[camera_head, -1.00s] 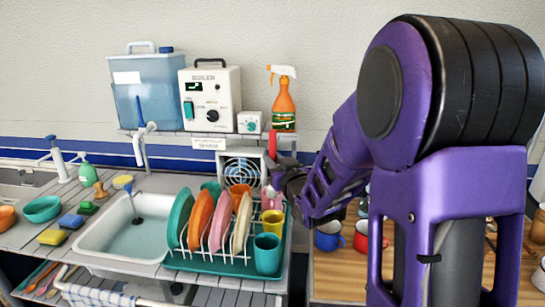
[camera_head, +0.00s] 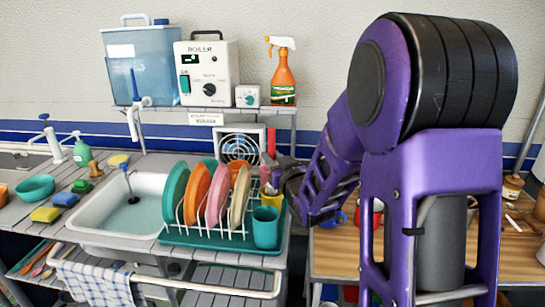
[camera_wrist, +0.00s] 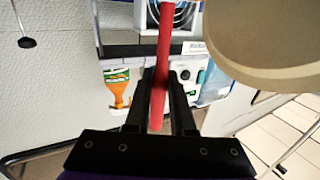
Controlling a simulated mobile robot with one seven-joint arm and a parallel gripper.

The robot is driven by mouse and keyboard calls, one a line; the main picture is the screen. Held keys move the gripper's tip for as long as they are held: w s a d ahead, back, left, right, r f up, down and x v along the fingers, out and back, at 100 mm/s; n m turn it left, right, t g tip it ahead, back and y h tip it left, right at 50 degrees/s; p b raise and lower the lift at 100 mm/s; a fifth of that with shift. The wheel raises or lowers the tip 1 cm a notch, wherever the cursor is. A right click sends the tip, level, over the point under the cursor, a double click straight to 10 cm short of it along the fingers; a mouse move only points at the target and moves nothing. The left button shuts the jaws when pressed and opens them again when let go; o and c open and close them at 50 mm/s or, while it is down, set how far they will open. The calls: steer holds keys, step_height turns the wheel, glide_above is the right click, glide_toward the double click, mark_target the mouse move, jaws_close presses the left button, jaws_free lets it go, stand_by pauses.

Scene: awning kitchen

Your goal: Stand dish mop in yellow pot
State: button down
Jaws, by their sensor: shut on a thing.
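My gripper (camera_head: 282,178) is shut on the red handle of the dish mop (camera_head: 271,142). In the wrist view the red handle (camera_wrist: 163,45) runs between the two fingers (camera_wrist: 160,85). The handle's upper part stands about upright above the gripper in the head view. The mop's head is not clearly seen. The yellow pot (camera_head: 271,201) stands at the right end of the dish rack, partly hidden behind a teal cup. My gripper is just above and right of the pot in the picture. I cannot tell whether the mop's lower end is inside it.
The teal dish rack (camera_head: 205,239) holds several coloured plates. A teal cup (camera_head: 265,228) stands before the pot. A cream plate (camera_wrist: 275,45) is close to my gripper in the wrist view. Behind are a spray bottle (camera_head: 282,80) and a fan (camera_head: 239,147).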

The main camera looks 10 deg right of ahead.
steer(key=shift+f, duration=1.9)
steer(key=c, duration=0.7)
jaws_free()
steer(key=shift+s, duration=0.1)
